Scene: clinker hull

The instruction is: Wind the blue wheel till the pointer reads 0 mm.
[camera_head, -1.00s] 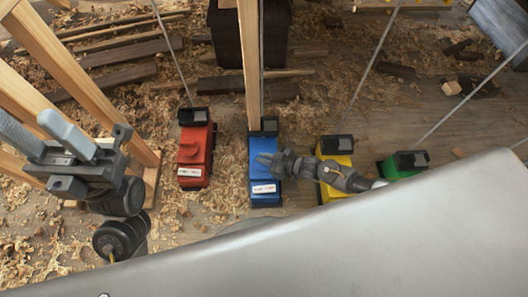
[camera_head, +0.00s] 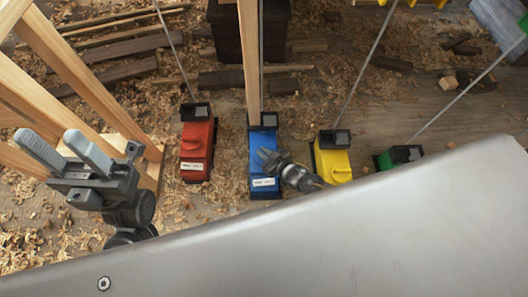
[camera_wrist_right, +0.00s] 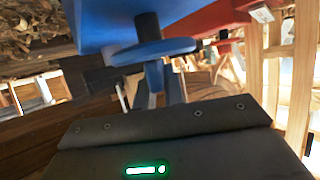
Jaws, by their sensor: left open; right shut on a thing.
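The blue box (camera_head: 262,141) stands on the ground between the red and yellow boxes, with a white label near its front end. In the right wrist view, the blue wheel (camera_wrist_right: 160,50) sits on a dark shaft under the blue body. My right gripper (camera_head: 266,158) is at the blue box and shut on the wheel; the wheel's rim shows in front of the fingers. The pointer and its reading cannot be made out. My left gripper (camera_head: 58,148) is open and empty, at the left beside the wooden posts.
A red box (camera_head: 197,140), a yellow box (camera_head: 333,160) and a green box (camera_head: 384,161) stand in the same row. A wooden post (camera_head: 250,60) rises behind the blue box. Wood shavings cover the ground.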

